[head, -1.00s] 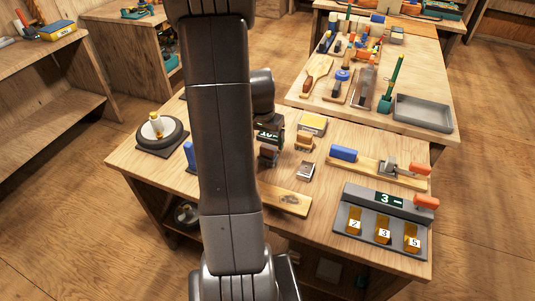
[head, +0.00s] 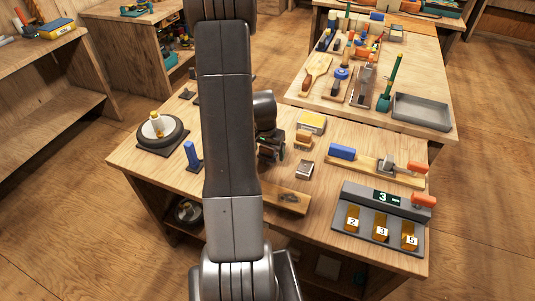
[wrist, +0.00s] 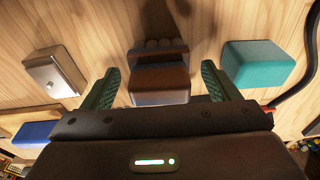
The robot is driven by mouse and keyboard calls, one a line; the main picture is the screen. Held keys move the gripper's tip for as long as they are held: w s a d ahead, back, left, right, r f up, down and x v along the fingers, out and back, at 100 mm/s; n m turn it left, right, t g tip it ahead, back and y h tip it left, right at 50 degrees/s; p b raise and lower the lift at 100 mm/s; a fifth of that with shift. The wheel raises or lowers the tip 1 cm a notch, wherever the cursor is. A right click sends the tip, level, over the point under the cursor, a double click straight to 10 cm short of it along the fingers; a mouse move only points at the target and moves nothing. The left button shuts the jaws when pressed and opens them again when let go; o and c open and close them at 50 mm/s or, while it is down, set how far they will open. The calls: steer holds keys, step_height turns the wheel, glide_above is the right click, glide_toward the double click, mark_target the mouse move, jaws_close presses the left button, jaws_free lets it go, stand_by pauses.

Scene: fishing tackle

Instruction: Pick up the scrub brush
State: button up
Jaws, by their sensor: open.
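What looks like the scrub brush (wrist: 160,84) is a dark brown block with a row of grey rounded tufts along its upper side in the wrist view. It lies on the wooden bench top, between my gripper's two green fingers, with a gap on each side. My gripper (wrist: 158,88) is open and holds nothing. In the head view my gripper (head: 272,150) is over the bench middle, and my arm hides much of that spot. I cannot tell how far the fingertips are above the bench.
A silver-topped block (wrist: 55,73) lies left of the fingers and a teal block (wrist: 258,65) close to the right finger in the wrist view. A dark cable (wrist: 302,70) runs beyond it.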

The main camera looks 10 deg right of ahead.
steer(key=c, duration=1.1)
step_height(320, 180, up, 10)
steer(key=shift+r+b, duration=0.1)
steer(key=shift+b, duration=0.35)
steer(key=o, duration=0.5)
steer(key=c, duration=0.4)
steer(key=shift+o, duration=0.2)
